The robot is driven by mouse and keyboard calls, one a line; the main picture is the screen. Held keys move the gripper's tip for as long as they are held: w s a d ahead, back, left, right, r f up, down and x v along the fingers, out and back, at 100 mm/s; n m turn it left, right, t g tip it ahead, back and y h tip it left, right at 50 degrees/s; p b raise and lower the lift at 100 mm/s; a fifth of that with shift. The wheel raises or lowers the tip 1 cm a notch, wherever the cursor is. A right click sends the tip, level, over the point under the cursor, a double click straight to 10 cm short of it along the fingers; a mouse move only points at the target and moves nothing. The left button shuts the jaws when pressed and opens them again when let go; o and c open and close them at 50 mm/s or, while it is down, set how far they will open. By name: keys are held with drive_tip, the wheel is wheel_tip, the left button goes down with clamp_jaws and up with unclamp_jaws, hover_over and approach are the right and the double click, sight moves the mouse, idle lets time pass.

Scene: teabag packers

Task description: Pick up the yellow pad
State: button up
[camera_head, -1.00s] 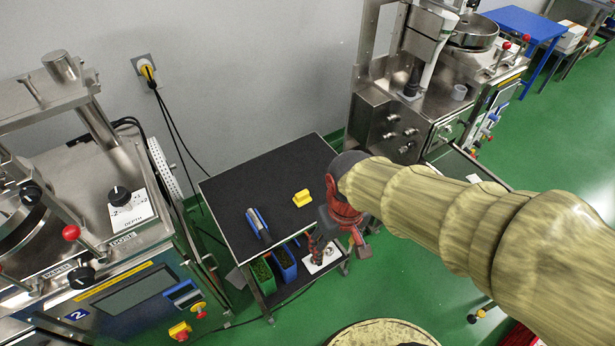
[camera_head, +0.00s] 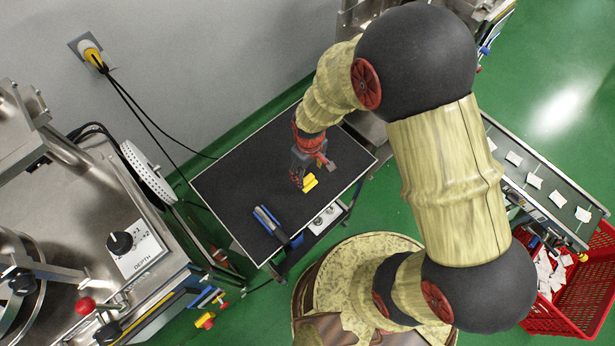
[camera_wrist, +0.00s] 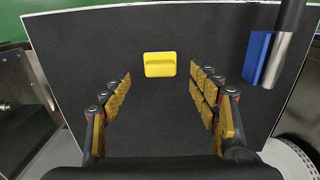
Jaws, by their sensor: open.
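The yellow pad (camera_head: 310,182) lies on the black top of a small table (camera_head: 232,178). In the wrist view the yellow pad (camera_wrist: 160,65) sits beyond my fingertips, roughly centred between them, with a raised ridge across it. My gripper (camera_head: 309,170) is over the table, close to the pad in the head view. In the wrist view my gripper (camera_wrist: 162,82) is open and empty, its padded fingers spread on either side. The fingers do not appear to touch the pad.
A blue and silver tool (camera_head: 269,222) lies on the table near its front edge; it also shows at the right in the wrist view (camera_wrist: 262,58). Steel machines stand on both sides. A red crate (camera_head: 570,290) with white packets stands at the lower right.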

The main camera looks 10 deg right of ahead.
sight(308, 179)
drive_tip(key=f, duration=0.7)
drive_tip(key=shift+w+a, duration=0.2)
drive_tip(key=shift+w, duration=0.1)
drive_tip(key=shift+c, duration=0.7)
drive_tip(key=c, duration=1.1)
